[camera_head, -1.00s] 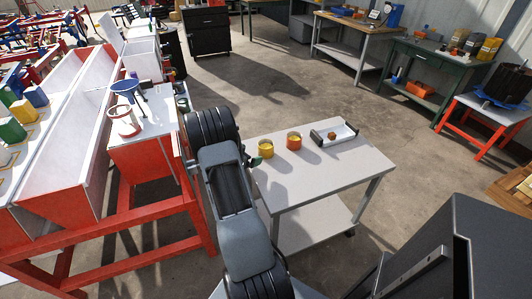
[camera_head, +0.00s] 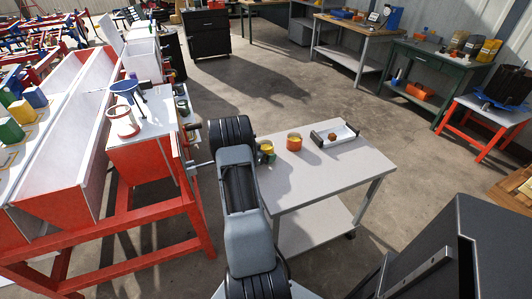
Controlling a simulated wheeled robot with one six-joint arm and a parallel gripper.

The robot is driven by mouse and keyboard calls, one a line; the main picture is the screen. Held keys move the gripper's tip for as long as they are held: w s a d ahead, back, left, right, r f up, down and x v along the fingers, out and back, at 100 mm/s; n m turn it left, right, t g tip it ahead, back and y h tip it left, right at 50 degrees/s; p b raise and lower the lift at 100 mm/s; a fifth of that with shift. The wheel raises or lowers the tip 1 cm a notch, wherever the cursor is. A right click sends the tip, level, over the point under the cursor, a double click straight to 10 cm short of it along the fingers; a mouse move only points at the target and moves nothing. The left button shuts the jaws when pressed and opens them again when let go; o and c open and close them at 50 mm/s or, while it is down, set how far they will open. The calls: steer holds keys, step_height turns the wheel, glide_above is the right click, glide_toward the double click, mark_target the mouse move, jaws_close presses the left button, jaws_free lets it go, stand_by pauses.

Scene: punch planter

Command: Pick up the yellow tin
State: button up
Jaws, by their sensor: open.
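My gripper (camera_head: 262,157) shows only as this small dark part, just right of the arm and close beside the tin. Most of the gripper is hidden behind the arm. It is open, and I cannot tell whether it touches the tin or whether the fingers are around it.
An orange tin (camera_head: 294,142) stands just right of the yellow one. A white tray (camera_head: 346,132) with dark ends holds a brown piece farther right. The cart's (camera_head: 330,170) front top is clear. A red-framed planter machine (camera_head: 150,165) stands close on the left.

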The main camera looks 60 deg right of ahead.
mark_target(271, 144)
steer(key=shift+c, duration=0.3)
steer(key=c, duration=1)
steer(key=shift+r, duration=0.15)
steer(key=shift+r, duration=0.6)
step_height(271, 144, up, 2)
steer(key=shift+d+r+p, duration=0.1)
steer(key=shift+r+p, duration=0.05)
steer(key=shift+p, duration=0.3)
steer(key=d+r+p, duration=0.1)
steer(key=d+r, duration=0.2)
steer(key=d, duration=0.1)
steer(key=w+d+r, duration=0.1)
steer(key=d+r, duration=0.2)
steer(key=d, duration=0.2)
steer(key=w+d+r+p, duration=0.1)
steer(key=d+r, duration=0.2)
steer(key=d, duration=0.1)
steer(key=shift+d+r+p, duration=0.15)
steer(key=shift+d+p, duration=0.15)
steer(key=shift+p, duration=0.05)
